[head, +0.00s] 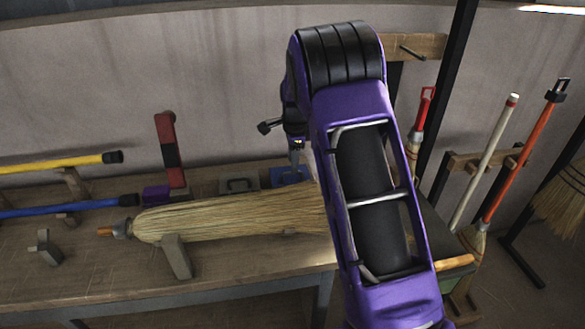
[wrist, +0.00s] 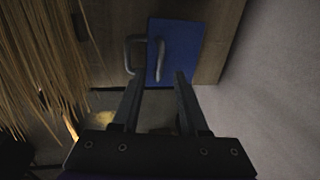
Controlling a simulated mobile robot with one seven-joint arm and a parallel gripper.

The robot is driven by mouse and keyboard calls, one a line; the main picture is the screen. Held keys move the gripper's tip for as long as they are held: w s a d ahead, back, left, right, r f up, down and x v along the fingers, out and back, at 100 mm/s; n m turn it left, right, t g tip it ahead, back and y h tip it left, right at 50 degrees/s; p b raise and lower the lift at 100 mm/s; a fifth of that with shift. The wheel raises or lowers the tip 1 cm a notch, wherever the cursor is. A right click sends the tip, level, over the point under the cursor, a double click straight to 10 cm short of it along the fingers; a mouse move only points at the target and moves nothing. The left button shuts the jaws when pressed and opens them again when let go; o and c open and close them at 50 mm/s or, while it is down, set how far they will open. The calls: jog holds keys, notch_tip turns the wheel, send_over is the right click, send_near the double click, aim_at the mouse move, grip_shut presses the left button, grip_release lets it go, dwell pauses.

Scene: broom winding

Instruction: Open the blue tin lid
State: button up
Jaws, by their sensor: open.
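The blue tin lid (wrist: 196,50) shows in the wrist view as a flat blue panel near the top middle. A curved metal handle (wrist: 161,60) stands on its left part. My gripper (wrist: 159,76) is open and empty, and the handle's lower end appears between its fingertips. I cannot tell whether they touch. In the head view a small part of the blue tin (head: 289,176) shows on the bench, partly hidden by my arm. My gripper (head: 296,150) is just above it there, small and mostly covered by the wrist.
A grey tin with a handle (head: 238,186) stands just left of the blue one. A straw broom head (head: 235,212) lies in front on the bench (head: 120,275). A red and black post (head: 169,150) and a purple block (head: 156,195) stand farther left. Several brooms lean at right.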

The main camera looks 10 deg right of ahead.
jog(key=shift+w+f, duration=0.2)
jog(key=shift+f, duration=0.6)
jog(key=shift+w+f, duration=0.15)
jog(key=shift+f, duration=0.65)
grip_shut()
